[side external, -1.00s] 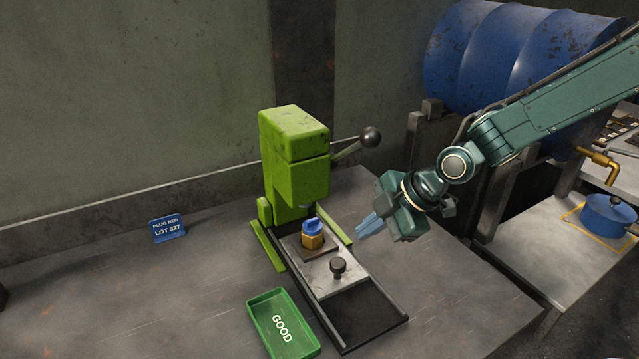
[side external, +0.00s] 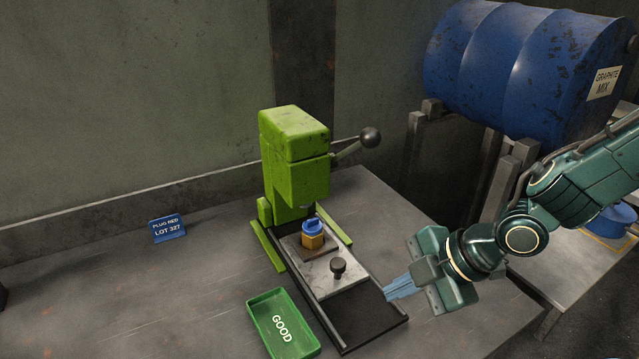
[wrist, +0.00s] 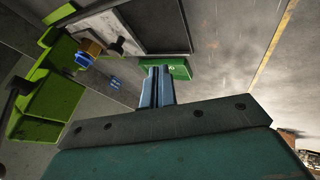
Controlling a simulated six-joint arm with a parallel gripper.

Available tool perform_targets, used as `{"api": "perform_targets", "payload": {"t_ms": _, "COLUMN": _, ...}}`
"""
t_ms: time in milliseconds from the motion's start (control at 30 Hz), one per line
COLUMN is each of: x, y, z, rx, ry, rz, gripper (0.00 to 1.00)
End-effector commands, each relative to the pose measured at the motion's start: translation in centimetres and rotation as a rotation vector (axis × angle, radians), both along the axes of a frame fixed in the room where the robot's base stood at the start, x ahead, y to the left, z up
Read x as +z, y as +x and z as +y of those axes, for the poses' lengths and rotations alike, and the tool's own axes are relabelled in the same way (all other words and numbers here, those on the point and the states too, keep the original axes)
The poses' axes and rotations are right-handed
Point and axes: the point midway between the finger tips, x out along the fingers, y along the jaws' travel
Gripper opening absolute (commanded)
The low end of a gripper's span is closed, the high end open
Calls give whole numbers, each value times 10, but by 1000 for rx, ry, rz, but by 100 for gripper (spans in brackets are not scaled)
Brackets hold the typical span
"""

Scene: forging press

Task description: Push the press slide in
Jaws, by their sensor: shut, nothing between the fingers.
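The press slide (side external: 325,276) is a pale metal plate with a black knob (side external: 338,267), lying in a dark rail frame in front of the green press (side external: 296,165). On its rear part sits a brass piece with a blue top (side external: 312,234), just in front of the press body. My gripper (side external: 391,291) is shut and empty, right of the rail frame's front part and apart from the knob. In the wrist view its blue fingers (wrist: 157,87) are together, and the knob (wrist: 117,46) shows beyond them to the upper left.
A green GOOD tray (side external: 284,325) lies left of the rail frame. The press lever (side external: 369,138) sticks out to the right. A blue lot sign (side external: 168,228) stands at the left. A blue drum (side external: 530,70) rests on a rack behind. The front of the rail frame (side external: 362,315) is empty.

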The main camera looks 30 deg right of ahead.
Motion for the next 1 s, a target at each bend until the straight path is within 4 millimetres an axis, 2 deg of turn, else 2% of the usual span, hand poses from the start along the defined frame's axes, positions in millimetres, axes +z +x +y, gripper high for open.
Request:
{"api": "perform_targets", "payload": {"t_ms": 367, "x": -11, "y": 7, "z": 5, "rx": 0, "ry": -2, "rz": 3, "gripper": 0}}
{"api": "perform_targets", "payload": {"t_ms": 1000, "x": -57, "y": 34, "z": 26, "rx": 1, "ry": -2, "rz": 2, "gripper": 0}}
